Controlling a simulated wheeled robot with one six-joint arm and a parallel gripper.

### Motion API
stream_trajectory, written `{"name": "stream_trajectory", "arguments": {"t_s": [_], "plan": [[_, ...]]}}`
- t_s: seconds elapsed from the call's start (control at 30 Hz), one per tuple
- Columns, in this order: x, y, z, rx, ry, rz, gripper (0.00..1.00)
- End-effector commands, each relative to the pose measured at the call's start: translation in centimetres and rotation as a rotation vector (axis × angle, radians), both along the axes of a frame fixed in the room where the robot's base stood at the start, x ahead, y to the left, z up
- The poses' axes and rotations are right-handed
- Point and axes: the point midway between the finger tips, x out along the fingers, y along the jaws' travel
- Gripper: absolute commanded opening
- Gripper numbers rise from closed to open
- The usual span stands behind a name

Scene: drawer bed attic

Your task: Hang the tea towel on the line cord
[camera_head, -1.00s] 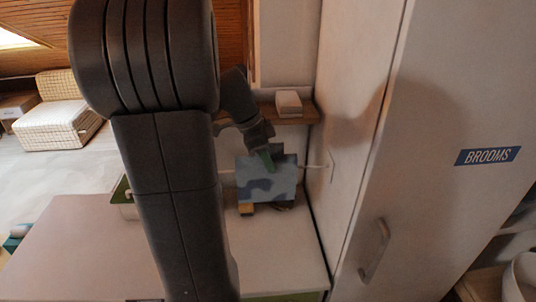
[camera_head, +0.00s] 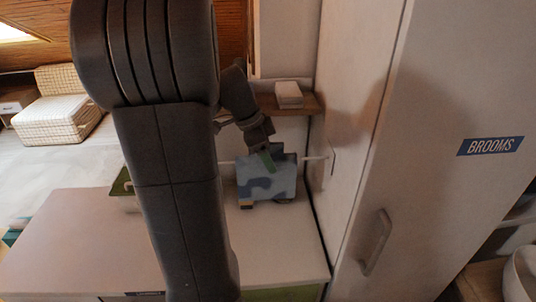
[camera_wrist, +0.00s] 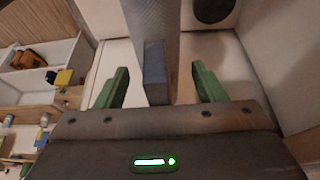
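The tea towel (camera_head: 265,184), pale blue-grey with darker patches, hangs at the white line cord (camera_head: 314,158) in the head view. The cord shows on both sides of it; whether the towel is draped over the cord or in front of it I cannot tell. My gripper (camera_head: 268,157) is at the towel's top edge. In the wrist view my gripper (camera_wrist: 158,88) has its green fingers wide apart. The towel's blue-grey part (camera_wrist: 155,72) lies between them, with gaps on both sides. The cord is hard to make out there.
A tall white cupboard (camera_head: 400,130) labelled BROOMS stands close on the right. A small wooden shelf (camera_head: 310,103) with a white stack (camera_head: 289,94) is behind the towel. A pale counter (camera_head: 290,250) lies below. My arm hides much of the middle left.

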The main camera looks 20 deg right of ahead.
Motion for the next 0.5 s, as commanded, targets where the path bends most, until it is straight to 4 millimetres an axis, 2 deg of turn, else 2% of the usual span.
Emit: {"name": "stream_trajectory", "arguments": {"t_s": [0.17,0.27,0.5], "plan": [[0.0,0.1,0.1,0.0,-0.001,0.0,0.63],[0.2,0.3,0.9,-0.001,-0.003,0.001,0.63],[0.7,2.2,5.3,-0.001,-0.007,0.003,0.63]]}}
